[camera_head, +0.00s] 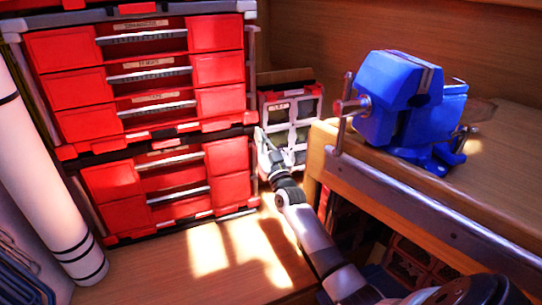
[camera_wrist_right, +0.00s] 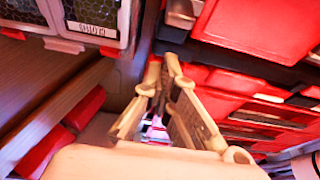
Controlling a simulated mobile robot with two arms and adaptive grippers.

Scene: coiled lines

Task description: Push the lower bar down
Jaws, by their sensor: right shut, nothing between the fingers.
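A red drawer cabinet (camera_head: 75,88) stands at the left in the head view, with silver horizontal bars across its drawers. The lowest bar in sight (camera_head: 180,195) runs across the bottom drawer. Grey upright bars also flank the cabinet, one at its upper right edge (camera_head: 250,60); I cannot tell which one the task calls the lower bar. My right gripper (camera_head: 262,137) is at the cabinet's right edge, near the seam between its upper and lower units. In the right wrist view its fingers (camera_wrist_right: 165,75) are shut and empty in front of the red and black casing (camera_wrist_right: 250,75); contact is unclear. My left gripper is out of view.
A small case with clear windows (camera_head: 292,115) stands just right of the gripper. A wooden bench (camera_head: 480,190) with a metal edge and a blue vise (camera_head: 400,100) is at the right. A white roll (camera_head: 45,170) leans at the left. The floor before the cabinet is clear.

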